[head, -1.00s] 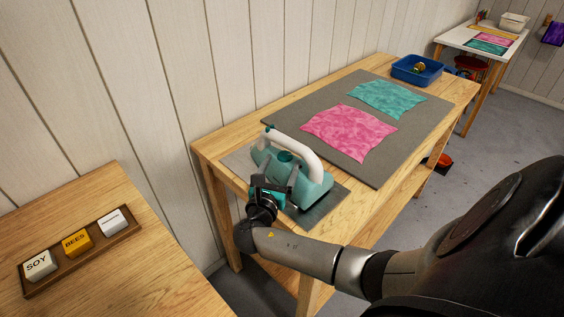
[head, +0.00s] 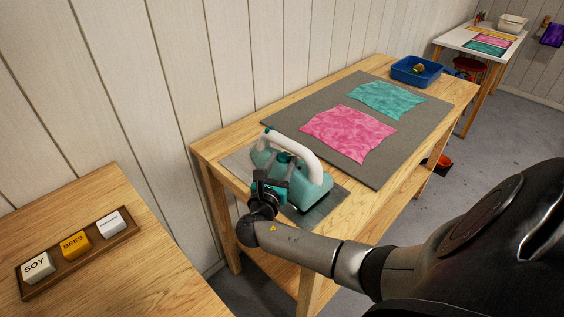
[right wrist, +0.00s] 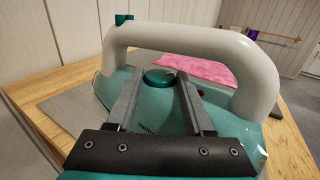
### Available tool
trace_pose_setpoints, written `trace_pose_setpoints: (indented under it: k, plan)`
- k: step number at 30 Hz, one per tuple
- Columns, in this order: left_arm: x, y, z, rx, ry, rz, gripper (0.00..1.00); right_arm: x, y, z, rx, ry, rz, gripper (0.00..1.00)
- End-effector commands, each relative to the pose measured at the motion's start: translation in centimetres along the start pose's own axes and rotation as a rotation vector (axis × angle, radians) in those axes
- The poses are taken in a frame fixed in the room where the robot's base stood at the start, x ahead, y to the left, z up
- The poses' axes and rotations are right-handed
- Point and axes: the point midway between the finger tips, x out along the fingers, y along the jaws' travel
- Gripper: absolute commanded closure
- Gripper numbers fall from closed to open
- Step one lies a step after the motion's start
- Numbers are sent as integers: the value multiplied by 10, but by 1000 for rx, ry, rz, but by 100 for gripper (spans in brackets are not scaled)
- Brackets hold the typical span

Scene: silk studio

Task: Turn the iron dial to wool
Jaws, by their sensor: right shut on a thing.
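The teal iron (head: 306,184) with a white arched handle (head: 297,144) stands on a grey pad (head: 325,205) at the near end of the wooden table. Its round teal dial (head: 284,157) sits under the handle; it also shows in the right wrist view (right wrist: 159,76). My right gripper (head: 277,165) reaches over the iron's body below the handle. In the right wrist view its fingers (right wrist: 160,82) lie on either side of the dial, shut on it. The dial's setting marks are too small to read. My left gripper is not in view.
A grey mat (head: 390,151) holds a pink cloth (head: 348,132) and a teal cloth (head: 386,100). A blue tray (head: 416,78) stands at the table's far end. A side table at left holds a wooden rack (head: 30,287) with several blocks. A panelled wall runs behind.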

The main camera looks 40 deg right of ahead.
Motion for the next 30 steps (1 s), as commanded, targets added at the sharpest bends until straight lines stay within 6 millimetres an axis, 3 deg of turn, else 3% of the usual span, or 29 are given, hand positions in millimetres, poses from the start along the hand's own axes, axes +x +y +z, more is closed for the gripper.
trace_pose_setpoints:
  k: [6, 17, 23, 30]
  plan:
    - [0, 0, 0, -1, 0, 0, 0, 0, 0, 0, -1, 0, -1, 100]
    - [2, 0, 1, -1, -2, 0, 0, 1, 2, -1, 3, -1, -58, 100]
    - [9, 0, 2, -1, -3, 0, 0, 2, 5, -1, 4, -1, -183, 100]
    - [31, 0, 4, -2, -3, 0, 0, 3, 10, -4, 4, -1, -396, 100]
